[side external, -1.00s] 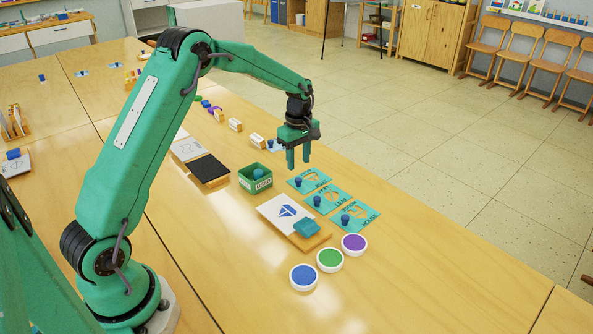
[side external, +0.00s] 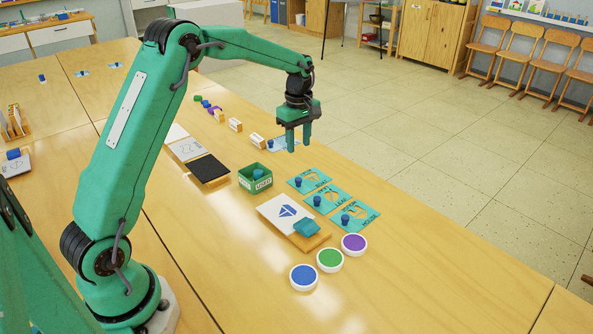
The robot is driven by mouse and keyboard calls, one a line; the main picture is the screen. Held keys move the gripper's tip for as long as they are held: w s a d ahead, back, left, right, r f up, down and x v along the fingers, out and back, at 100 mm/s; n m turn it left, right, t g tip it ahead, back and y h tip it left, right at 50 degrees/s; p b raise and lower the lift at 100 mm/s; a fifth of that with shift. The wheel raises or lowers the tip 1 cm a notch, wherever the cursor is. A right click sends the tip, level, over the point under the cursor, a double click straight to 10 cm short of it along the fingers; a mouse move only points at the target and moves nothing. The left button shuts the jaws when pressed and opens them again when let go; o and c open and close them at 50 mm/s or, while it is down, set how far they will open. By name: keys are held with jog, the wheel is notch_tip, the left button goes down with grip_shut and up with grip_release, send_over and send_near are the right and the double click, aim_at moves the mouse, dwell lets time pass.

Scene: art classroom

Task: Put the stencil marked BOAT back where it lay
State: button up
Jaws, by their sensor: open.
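Three teal stencils with blue knobs lie in a row on the table: the front one (side external: 360,219) reads MOUSE, the middle one (side external: 331,200) seems to read LEAF, and the lettering on the back one (side external: 312,178) is too small to read. A paler blue flat piece (side external: 283,144) with a blue knob at its left lies farther back, partly hidden by my gripper; I cannot read a BOAT mark on it. My gripper (side external: 298,144) points down, open and empty, in front of this piece in the picture and apart from the row.
A green box (side external: 244,182), a dark pad (side external: 209,167) and a card with a blue boat print (side external: 270,207) are left of the stencils. Blue (side external: 303,278), green (side external: 330,260) and purple (side external: 354,243) round pads are in front. The table's right strip is clear.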

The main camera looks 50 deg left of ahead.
jog(key=shift+r, duration=0.1)
jog(key=s+d+r+m+t, duration=0.3)
jog(key=s+d+r+m, duration=0.5)
jog(key=s+r, duration=0.5)
jog(key=s+d+m+t, duration=0.1)
jog(key=s+d+m, duration=0.1)
jog(key=s+m, duration=0.3)
jog(key=s+d+f+m+t, duration=0.1)
jog(key=s+m, duration=0.4)
jog(key=s, duration=0.7)
jog(key=shift+d+f+t, duration=0.2)
jog(key=shift+d+t, duration=0.1)
jog(key=shift+d, duration=0.5)
jog(key=shift+s, duration=0.1)
